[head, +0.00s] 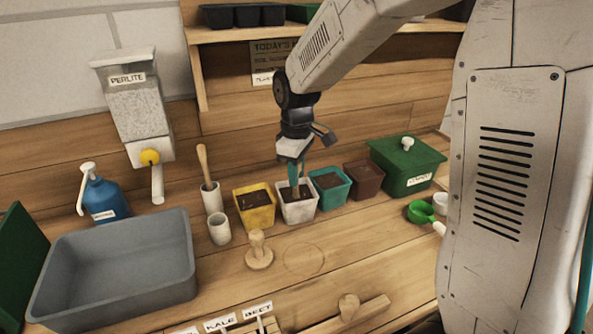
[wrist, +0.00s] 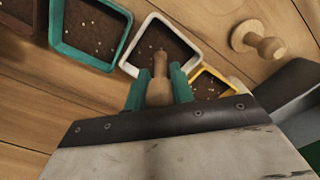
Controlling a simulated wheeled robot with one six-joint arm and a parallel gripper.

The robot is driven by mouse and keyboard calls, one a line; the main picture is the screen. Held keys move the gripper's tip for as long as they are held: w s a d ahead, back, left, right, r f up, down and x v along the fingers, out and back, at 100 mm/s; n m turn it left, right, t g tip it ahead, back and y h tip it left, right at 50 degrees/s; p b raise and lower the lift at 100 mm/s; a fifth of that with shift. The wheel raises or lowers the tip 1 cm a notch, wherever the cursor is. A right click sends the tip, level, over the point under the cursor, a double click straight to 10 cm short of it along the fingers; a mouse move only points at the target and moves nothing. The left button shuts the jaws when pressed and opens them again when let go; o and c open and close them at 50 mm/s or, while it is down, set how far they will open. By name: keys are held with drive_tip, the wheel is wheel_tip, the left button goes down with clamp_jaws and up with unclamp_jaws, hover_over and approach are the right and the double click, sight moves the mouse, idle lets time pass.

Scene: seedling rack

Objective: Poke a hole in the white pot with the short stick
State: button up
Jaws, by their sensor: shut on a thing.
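The white pot (head: 297,212) stands on the bench between the yellow and teal pots, filled with dark soil. It also shows in the wrist view (wrist: 128,67), its soil dotted with pale specks. My gripper (head: 294,180) is over the white pot, teal fingers pointing down. In the wrist view its fingers (wrist: 158,90) are shut on the short wooden stick (wrist: 159,88). The stick points toward the white pot's soil near the pot's near side. I cannot tell whether its tip touches or enters the soil.
The yellow pot (head: 256,220), teal pot (head: 331,199) and brown pot (head: 363,193) stand close beside. A longer stick (head: 205,165) stands in a holder left, by an empty white cup (head: 219,238). A wooden stamp (head: 259,258) sits in front; a grey tub (head: 120,290) fills the left.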

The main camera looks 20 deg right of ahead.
drive_tip(key=shift+f, duration=0.65)
idle(0.3)
drive_tip(key=shift+r, duration=5.9)
